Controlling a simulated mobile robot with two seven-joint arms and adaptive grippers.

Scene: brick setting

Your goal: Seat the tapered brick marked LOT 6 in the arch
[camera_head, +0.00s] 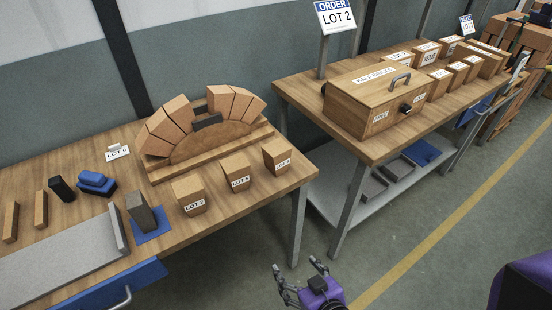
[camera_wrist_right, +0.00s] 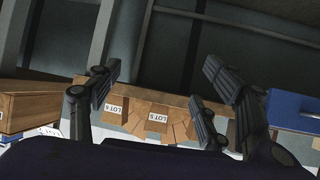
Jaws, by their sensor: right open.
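The arch (camera_head: 180,112) of tapered bricks stands on a wooden form at the back of the left table, with a gap near its top and a dark block (camera_head: 207,122) below the gap. Three loose tapered bricks stand along the table's right front: one marked LOT 2 (camera_head: 188,196), a middle one (camera_head: 236,173) whose number is too small to read surely, and one that seems marked LOT 4 (camera_head: 276,156). A card (camera_head: 118,152) left of the arch seems to read LOT 6. My right gripper (camera_head: 297,267) is open and empty, low in front of the tables. My left gripper is out of view.
A sign (camera_head: 336,16) reads ORDER LOT 2. A lidded wooden box (camera_head: 365,100) and several labelled bricks stand on the right table. A grey block (camera_head: 141,212), blue tool (camera_head: 92,180) and grey slab (camera_head: 62,262) occupy the left table. Open floor lies in front.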

